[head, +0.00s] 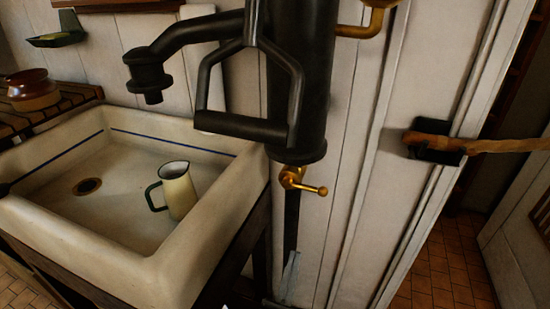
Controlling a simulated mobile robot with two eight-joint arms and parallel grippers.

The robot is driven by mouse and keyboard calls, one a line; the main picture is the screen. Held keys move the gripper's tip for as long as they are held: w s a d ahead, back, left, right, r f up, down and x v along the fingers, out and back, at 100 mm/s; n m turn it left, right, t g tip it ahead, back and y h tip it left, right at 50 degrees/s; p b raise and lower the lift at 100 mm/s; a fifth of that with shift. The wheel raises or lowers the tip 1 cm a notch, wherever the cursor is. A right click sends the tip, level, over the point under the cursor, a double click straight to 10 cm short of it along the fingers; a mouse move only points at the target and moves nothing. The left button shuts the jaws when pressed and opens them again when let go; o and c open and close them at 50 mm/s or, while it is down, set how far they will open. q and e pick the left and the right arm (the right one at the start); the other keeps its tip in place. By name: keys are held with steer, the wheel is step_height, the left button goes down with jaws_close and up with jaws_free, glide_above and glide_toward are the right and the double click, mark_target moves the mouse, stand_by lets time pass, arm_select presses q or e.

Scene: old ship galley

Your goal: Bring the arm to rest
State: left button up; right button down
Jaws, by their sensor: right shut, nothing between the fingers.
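A small pale grey pointed shape low in the head view, just below the pump, appears to be the fingers of my right gripper (290,272). They are together, with nothing seen between them. They show in front of or beside the dark post under the pump, and I cannot tell how close. Most of my right arm is out of the picture. My left gripper is not in view.
The black pump (300,85), with its looped handle, and a brass tap (293,178) hang above. A sink (205,250) holding a cream jug (178,190) stands left. A wooden bar (490,146) in a black bracket (433,152) crosses at right. Tiled floor (445,265) shows lower right.

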steer(key=w+a+r+n+y, duration=0.1)
steer(key=w+n+y, duration=0.3)
steer(key=n+y, duration=0.7)
step_height(320, 180, down, 6)
steer(key=s+d+n+g+y, duration=0.1)
steer(key=n+g, duration=0.6)
steer(key=n, duration=0.9)
steer(key=s+d+f+n+g+h, duration=0.1)
steer(key=s+d+f+n+g, duration=0.55)
steer(key=s+n, duration=0.2)
steer(key=s+d+f+n+g+h+p, duration=0.1)
steer(key=s+d+f+n+g, duration=0.15)
steer(key=s, duration=0.35)
steer(key=s+d+f+n+g+h, duration=0.1)
steer(key=s+d+n+g, duration=0.15)
steer(key=s, duration=0.45)
arm_select(q)
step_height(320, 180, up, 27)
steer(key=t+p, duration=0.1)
steer(key=p, duration=2.2)
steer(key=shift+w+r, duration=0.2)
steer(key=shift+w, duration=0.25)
arm_select(e)
step_height(320, 180, up, 26)
steer(key=w, duration=0.2)
steer(key=shift+d+r+m+t, duration=0.25)
steer(key=shift+d+m+t, duration=0.1)
steer(key=shift+t, duration=0.1)
